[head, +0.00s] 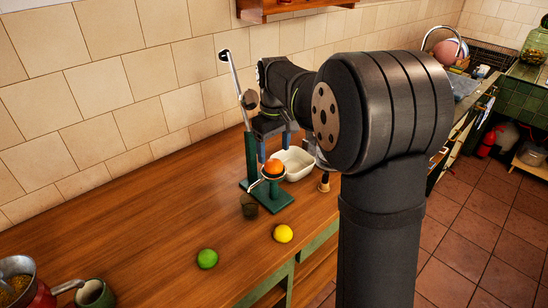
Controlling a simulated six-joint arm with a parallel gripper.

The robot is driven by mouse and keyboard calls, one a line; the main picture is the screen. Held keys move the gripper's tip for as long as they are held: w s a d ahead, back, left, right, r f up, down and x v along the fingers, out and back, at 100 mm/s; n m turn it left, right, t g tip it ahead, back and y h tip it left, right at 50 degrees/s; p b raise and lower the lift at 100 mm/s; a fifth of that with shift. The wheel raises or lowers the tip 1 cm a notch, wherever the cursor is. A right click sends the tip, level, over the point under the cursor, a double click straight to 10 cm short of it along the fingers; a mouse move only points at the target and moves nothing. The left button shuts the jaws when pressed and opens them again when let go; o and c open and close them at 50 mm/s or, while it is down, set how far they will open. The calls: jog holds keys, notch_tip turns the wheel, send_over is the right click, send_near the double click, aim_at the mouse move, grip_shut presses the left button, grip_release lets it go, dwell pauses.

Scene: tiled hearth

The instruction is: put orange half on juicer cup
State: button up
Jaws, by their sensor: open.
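The orange half (273,167) appears to rest in the cup of the green juicer (277,200), its orange side showing. The juicer cup (272,178) is mostly hidden under it. The juicer's long lever (237,82) is raised and tilts up to the left. My gripper (274,149) is open, its two bluish fingers pointing down just above and behind the orange half. I cannot tell whether the fingers touch it.
A dark cup (249,206) stands at the juicer's front. A white dish (297,164) and a wooden-handled tool (324,183) are to its right. A lime (207,258) and a lemon (283,233) lie nearer. A green mug (94,294) is at front left. The left counter (130,235) is clear.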

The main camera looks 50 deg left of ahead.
aim_at(274, 161)
notch_tip(274, 161, up, 8)
dwell(0.5)
jog(key=shift+f, duration=3.95)
jog(key=shift+f, duration=0.1)
